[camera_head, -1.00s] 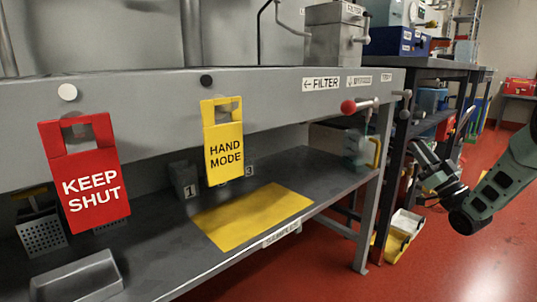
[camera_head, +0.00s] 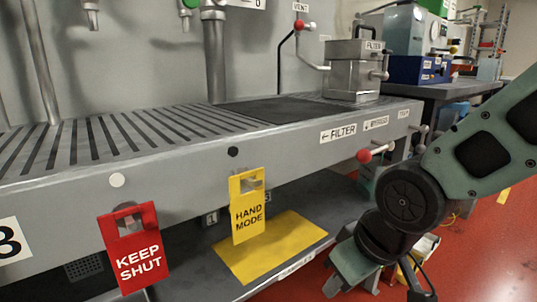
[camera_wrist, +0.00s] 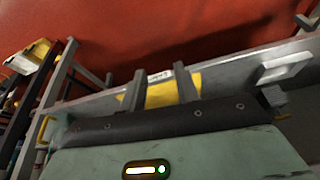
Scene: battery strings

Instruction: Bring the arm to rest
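My arm (camera_head: 480,150) reaches in from the right in the head view, bent at a dark round joint, with the wrist end hanging low in front of the bench's right end. My gripper shows in the wrist view (camera_wrist: 160,88) as two dark fingers standing apart. Nothing is between them except the distant view of the yellow mat (camera_wrist: 172,92) and a shelf label. The gripper looks empty and touches nothing that I can see.
A grey bench (camera_head: 270,160) carries a hanging red KEEP SHUT tag (camera_head: 138,250), a yellow HAND MODE tag (camera_head: 247,205) and a red-knobbed lever (camera_head: 366,156). A filter box (camera_head: 353,72) stands on top. Yellow crates (camera_wrist: 38,50) stand on the floor. Open red floor lies right.

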